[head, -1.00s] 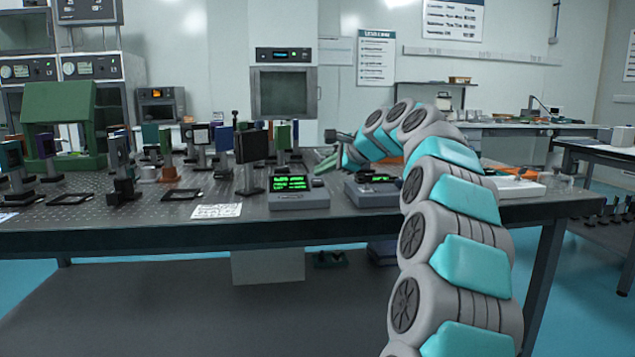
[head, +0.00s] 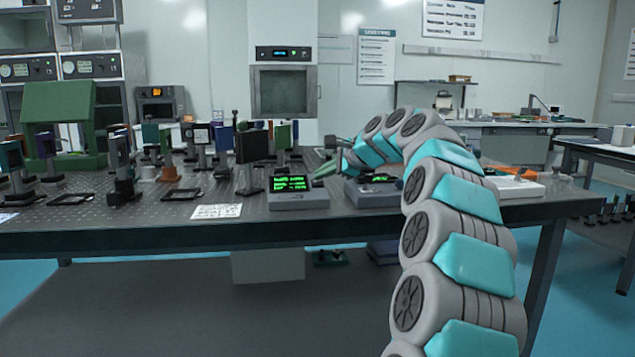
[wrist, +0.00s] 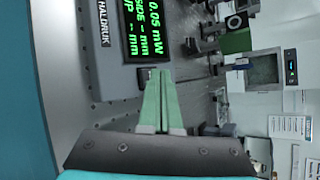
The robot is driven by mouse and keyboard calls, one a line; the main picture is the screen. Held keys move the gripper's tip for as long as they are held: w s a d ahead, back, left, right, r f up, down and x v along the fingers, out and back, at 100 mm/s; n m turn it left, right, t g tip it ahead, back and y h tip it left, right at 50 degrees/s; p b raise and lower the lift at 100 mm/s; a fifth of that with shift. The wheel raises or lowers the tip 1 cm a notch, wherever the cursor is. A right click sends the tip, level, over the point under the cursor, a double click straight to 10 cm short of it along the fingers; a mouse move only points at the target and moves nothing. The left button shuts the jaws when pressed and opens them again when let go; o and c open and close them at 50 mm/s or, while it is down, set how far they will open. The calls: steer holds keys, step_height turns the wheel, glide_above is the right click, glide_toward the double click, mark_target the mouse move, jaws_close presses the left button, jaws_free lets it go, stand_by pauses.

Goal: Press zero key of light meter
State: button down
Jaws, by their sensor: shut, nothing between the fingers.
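The light meter (head: 299,201) is a low grey box with a green-lit display, near the front edge of the dark optical table (head: 110,222). In the wrist view its display (wrist: 147,28) appears sideways and shows a reading in mW. A small dark key (wrist: 144,76) lies just below the display in that view, by my fingertips.
A second grey unit with a green display (head: 379,178) stands just right of the meter, under my arm. A black panel on a post (head: 251,148) stands behind the meter to the left. A white paper card (head: 216,211) lies left of the meter.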

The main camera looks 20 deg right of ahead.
steer(key=shift+f, duration=0.2)
steer(key=shift+r, duration=0.1)
stand_by(0.4)
steer(key=shift+s+r+p, duration=0.2)
steer(key=shift+r+p, duration=0.55)
steer(key=shift+p, duration=0.15)
steer(key=shift+s+a+r+p, duration=0.1)
steer(key=shift+s+r+p, duration=0.1)
steer(key=shift+r+p, duration=0.4)
steer(key=shift+s+a+r+p, duration=0.15)
steer(key=shift+r+p, duration=0.25)
steer(key=shift+r, duration=0.4)
steer(key=shift+s+r, duration=0.25)
steer(key=shift+r, duration=0.25)
steer(key=shift+s+r, duration=0.2)
steer(key=shift+r, duration=0.25)
steer(key=shift+a, duration=0.1)
